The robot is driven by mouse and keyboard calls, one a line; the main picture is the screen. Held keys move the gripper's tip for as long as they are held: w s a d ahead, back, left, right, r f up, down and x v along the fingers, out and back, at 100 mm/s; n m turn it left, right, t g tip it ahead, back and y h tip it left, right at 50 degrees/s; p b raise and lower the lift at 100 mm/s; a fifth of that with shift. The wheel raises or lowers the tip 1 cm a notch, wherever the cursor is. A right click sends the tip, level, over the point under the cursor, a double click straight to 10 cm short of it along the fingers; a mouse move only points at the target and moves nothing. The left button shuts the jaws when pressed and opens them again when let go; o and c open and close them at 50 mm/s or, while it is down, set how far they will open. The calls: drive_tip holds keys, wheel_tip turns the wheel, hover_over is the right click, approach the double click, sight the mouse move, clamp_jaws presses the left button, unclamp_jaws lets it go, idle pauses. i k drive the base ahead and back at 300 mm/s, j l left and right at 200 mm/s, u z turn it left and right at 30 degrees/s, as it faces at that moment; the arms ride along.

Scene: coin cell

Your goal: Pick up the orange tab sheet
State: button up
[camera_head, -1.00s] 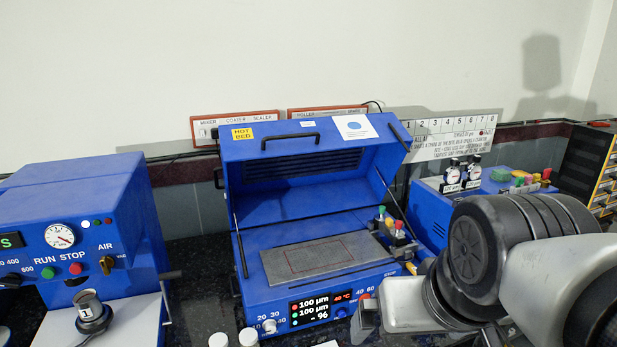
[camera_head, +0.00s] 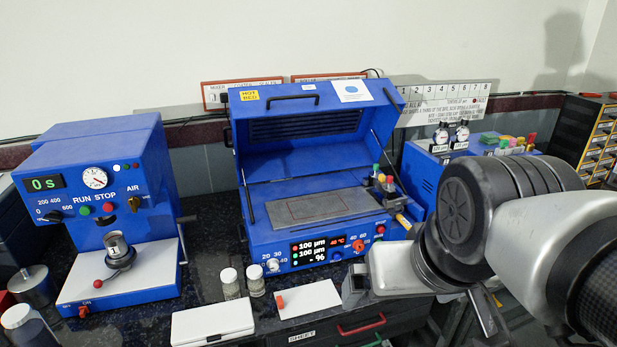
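A white sheet with a small orange tab (camera_head: 308,301) at its left end lies flat on the dark counter, in front of the blue hot-bed machine. My gripper (camera_head: 354,288) is just right of the sheet, at the end of my arm coming in from the right. It appears apart from the sheet. Its fingers are small, dark and partly hidden by my wrist, so whether they are open or shut does not show.
The open-lidded blue machine (camera_head: 315,235) stands behind the sheet. Two small jars (camera_head: 243,283) and a white flat box (camera_head: 212,322) lie to its left. A blue press (camera_head: 100,170) stands far left. Drawers with red and green handles (camera_head: 361,325) are below the counter edge.

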sight(316, 296)
drive_tip(key=i+j+u, duration=0.25)
drive_tip(key=i, duration=0.2)
drive_tip(key=i+u, duration=0.25)
drive_tip(key=i, duration=0.15)
